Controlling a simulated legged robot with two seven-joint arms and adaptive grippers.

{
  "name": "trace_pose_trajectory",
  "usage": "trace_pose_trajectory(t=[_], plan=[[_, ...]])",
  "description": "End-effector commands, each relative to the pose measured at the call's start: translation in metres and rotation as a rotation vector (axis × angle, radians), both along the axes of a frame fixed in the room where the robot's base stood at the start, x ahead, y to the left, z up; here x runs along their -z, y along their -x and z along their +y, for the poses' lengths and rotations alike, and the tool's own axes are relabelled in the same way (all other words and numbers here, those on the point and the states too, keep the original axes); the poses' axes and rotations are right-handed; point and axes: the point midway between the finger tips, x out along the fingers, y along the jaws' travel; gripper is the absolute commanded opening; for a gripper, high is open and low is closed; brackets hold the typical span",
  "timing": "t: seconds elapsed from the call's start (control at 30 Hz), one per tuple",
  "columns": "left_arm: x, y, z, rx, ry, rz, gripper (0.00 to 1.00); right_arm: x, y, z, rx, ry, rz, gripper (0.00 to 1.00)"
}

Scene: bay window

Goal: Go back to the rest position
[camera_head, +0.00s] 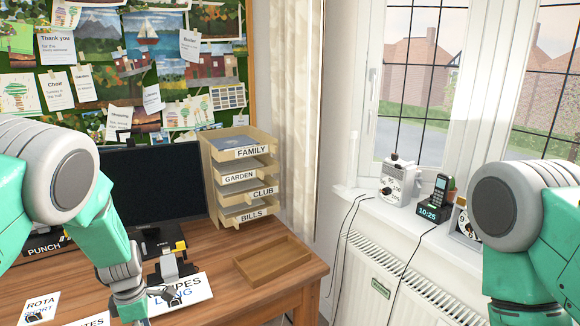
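My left arm comes in from the left and reaches down over the wooden desk (215,290). Its wrist end is low, above the papers. My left gripper (160,291) seems to be the small dark part beside the wrist, near a white card with blue lettering (193,292). Its fingers are too small and overlapped to tell whether they are open or shut. My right arm shows at the right edge, in front of the window sill and radiator. My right gripper is out of view.
A dark screen (155,183), a labelled letter rack (240,178) and an empty wooden tray (280,262) stand on the desk. A black and yellow device (172,262) is close to my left wrist. A phone (437,192) and a pale device (399,184) stand on the sill.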

Motion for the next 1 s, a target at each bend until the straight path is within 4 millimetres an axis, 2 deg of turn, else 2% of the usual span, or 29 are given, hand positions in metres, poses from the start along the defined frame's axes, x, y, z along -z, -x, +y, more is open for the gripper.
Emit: trace_pose_trajectory(t=[0.03,0.27,0.47,0.57,0.67,0.8,0.9,1.0], plan=[[0.011,0.009,0.001,0.028,-0.008,0.008,0.37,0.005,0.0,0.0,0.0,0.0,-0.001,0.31],[0.049,0.042,0.008,0.214,-0.055,0.021,0.37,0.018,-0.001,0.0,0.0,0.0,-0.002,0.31],[0.091,0.094,0.012,0.487,-0.101,0.041,0.37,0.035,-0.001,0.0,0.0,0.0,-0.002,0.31],[0.116,0.129,0.012,0.682,-0.119,0.057,0.37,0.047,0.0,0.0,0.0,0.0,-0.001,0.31],[0.146,0.177,0.007,0.963,-0.125,0.075,0.37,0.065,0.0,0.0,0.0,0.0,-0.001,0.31],[0.176,0.255,-0.015,1.461,-0.096,0.062,0.37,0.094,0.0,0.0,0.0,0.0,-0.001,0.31],[0.181,0.296,-0.034,1.752,-0.067,0.017,0.37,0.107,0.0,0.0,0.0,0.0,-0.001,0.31],[0.178,0.322,-0.049,1.941,-0.048,-0.029,0.37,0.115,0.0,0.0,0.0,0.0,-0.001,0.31]])
